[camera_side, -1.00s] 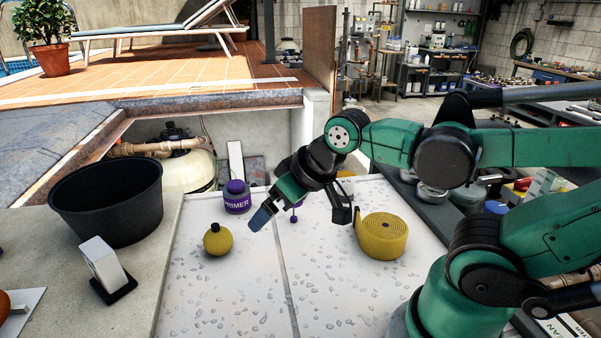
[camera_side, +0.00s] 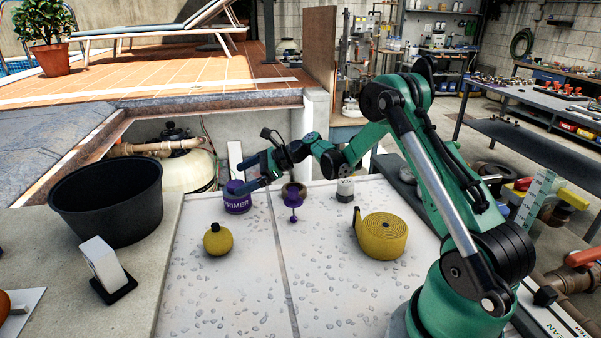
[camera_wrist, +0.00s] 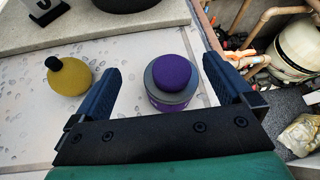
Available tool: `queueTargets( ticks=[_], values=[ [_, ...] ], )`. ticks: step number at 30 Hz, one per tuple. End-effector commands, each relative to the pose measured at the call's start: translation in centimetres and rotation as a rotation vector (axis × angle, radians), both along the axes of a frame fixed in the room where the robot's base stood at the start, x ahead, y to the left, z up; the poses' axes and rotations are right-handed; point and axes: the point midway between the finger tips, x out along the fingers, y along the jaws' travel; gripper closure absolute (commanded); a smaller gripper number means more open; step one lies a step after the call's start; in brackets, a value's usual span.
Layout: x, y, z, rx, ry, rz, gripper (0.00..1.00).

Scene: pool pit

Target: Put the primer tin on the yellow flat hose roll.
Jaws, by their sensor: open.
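The primer tin (camera_side: 237,203) is purple with a grey rim and a domed purple lid, and stands upright at the back left of the white worktop. The yellow flat hose roll (camera_side: 381,236) lies on the worktop to the right, with nothing on top. My gripper (camera_side: 252,172) is at the tin and partly covers its upper right side in the side view. In the wrist view the tin (camera_wrist: 172,84) stands between the two open fingers of my gripper (camera_wrist: 160,88), nearer the right finger. I see no clear contact.
A black bucket (camera_side: 110,205) stands left. The front worktop is clear.

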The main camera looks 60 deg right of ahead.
Motion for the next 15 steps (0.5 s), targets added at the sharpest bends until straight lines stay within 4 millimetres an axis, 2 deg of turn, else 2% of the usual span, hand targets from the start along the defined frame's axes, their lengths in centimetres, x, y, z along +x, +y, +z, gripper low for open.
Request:
queueTargets(
  ticks=[3, 6, 15],
  values=[
    [0.1, -1.1, -1.1, 0.108, 0.019, -0.05, 0.0],
    [0.2, -1.3, -1.6, 0.149, 0.026, -0.066, 0.0],
    [3.1, 0.9, -3.1, 0.155, 0.028, -0.066, 0.0]
  ],
)
